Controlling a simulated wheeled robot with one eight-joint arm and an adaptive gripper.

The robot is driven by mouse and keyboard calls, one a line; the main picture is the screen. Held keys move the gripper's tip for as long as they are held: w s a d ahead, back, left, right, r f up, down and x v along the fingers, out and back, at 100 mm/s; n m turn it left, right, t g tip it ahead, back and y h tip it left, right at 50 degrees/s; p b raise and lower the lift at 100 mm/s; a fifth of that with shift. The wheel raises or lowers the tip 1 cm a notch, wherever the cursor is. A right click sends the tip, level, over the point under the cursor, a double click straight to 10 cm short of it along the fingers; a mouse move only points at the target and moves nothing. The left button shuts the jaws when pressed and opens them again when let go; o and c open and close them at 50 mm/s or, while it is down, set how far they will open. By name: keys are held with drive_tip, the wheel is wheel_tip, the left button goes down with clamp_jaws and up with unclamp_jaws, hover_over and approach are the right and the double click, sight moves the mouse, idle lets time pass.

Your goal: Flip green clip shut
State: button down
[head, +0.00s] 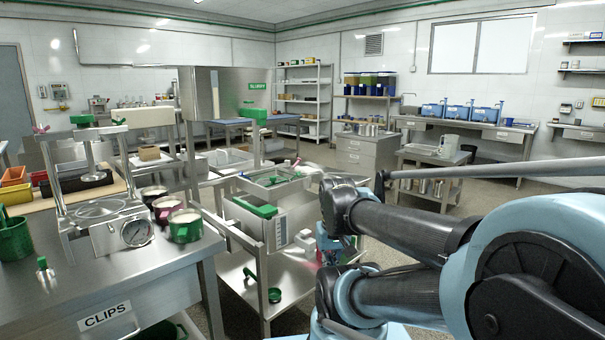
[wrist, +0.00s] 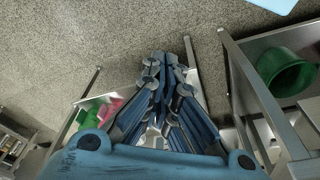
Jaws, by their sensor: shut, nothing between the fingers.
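My gripper (wrist: 162,62) shows in the wrist view with its blue and grey fingers together and nothing between them. It is over the speckled floor, between two steel frames, touching nothing that I can see. In the head view my arm reaches in from the right, and I cannot clearly make out the gripper there. Several green parts show in the head view, including a flat green piece (head: 255,207) on the steel cart and a green-topped metal piece (head: 45,274) on the bench labelled CLIPS. I cannot tell which is the green clip, or whether it is open.
The steel bench (head: 150,285) stands at the left with a dial gauge (head: 136,232) and tins (head: 185,226). A steel cart (head: 310,258) stands between it and my arm. A green bucket (wrist: 287,74) sits beyond a steel rail at right in the wrist view.

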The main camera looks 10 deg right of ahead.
drive_tip(key=w+a+r+m+t+y, duration=0.2)
drive_tip(key=w+r+m+y, duration=0.3)
drive_tip(key=w+r, duration=1.05)
drive_tip(key=w+d+r+m+t, duration=0.2)
drive_tip(key=w+d+r+m, duration=0.1)
drive_tip(key=w, duration=0.7)
drive_tip(key=w+d+r+m+t+y, duration=0.1)
drive_tip(key=w+d+r+m+t, duration=0.1)
drive_tip(key=w+d+r, duration=0.3)
drive_tip(key=w+m, duration=0.1)
drive_tip(key=w, duration=0.3)
drive_tip(key=shift+w+d+r, duration=0.3)
drive_tip(key=shift+w+d, duration=0.05)
drive_tip(key=shift+d, duration=0.05)
drive_tip(key=x, duration=1.4)
drive_tip(key=shift+r, duration=0.15)
drive_tip(key=shift+w+a, duration=0.1)
drive_tip(key=shift+w, duration=0.05)
